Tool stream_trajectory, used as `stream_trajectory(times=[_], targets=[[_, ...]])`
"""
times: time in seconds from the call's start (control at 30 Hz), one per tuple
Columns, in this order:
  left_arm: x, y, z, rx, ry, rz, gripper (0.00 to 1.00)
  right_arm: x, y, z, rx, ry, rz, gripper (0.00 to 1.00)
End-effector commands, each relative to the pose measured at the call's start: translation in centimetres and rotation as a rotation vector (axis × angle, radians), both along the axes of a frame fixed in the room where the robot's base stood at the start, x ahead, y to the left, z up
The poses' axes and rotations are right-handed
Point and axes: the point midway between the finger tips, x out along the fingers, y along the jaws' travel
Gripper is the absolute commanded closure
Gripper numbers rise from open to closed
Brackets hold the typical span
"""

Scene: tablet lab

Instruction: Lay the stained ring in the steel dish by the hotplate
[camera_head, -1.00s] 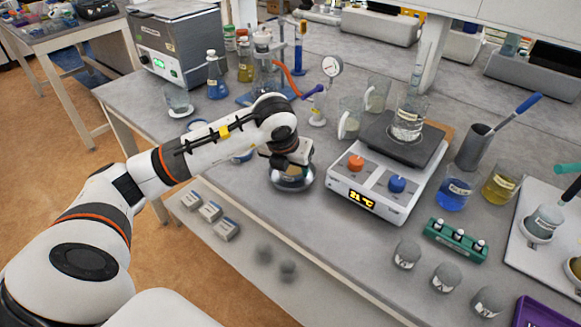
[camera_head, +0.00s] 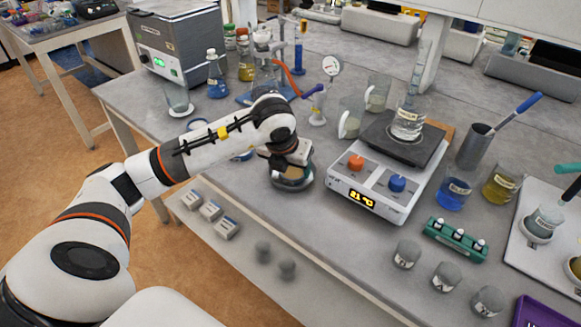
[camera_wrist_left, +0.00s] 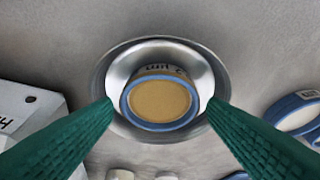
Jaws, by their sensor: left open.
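The steel dish (camera_head: 291,187) stands on the bench left of the hotplate (camera_head: 375,180), under my left gripper (camera_head: 290,168). In the left wrist view the round dish (camera_wrist_left: 207,72) shows from above. The ring (camera_wrist_left: 160,102), with a blue rim and a tan, stained-looking face, is inside its outline, apparently lying in it. My left gripper's green fingers (camera_wrist_left: 161,107) are open on either side of the ring, with gaps between them and its rim. The fingers cover parts of the dish's edge. My right gripper is not in view.
Another blue-rimmed ring (camera_wrist_left: 296,110) lies right of the dish in the wrist view. The hotplate bears a glass beaker (camera_head: 407,122). Several grey weights or stoppers (camera_head: 407,254) and a green rack (camera_head: 456,240) stand towards the front right. Bare bench lies in front of the dish.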

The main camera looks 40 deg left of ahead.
Motion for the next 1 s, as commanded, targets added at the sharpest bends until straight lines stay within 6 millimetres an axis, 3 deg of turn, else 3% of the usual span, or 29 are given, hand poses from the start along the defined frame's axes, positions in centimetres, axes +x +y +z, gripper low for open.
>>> stream_trajectory(times=[0.3, 0.5, 1.0], targets=[[-2.5, -0.5, 6.4, 0.001, -0.006, 0.0, 0.33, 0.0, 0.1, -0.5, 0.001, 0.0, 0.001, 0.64], [-3.6, -0.8, 9.1, 0.0, -0.003, 0.0, 0.33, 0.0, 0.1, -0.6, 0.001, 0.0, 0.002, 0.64], [-4.1, -0.9, 9.9, -0.001, 0.001, 0.001, 0.33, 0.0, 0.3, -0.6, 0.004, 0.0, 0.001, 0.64]])
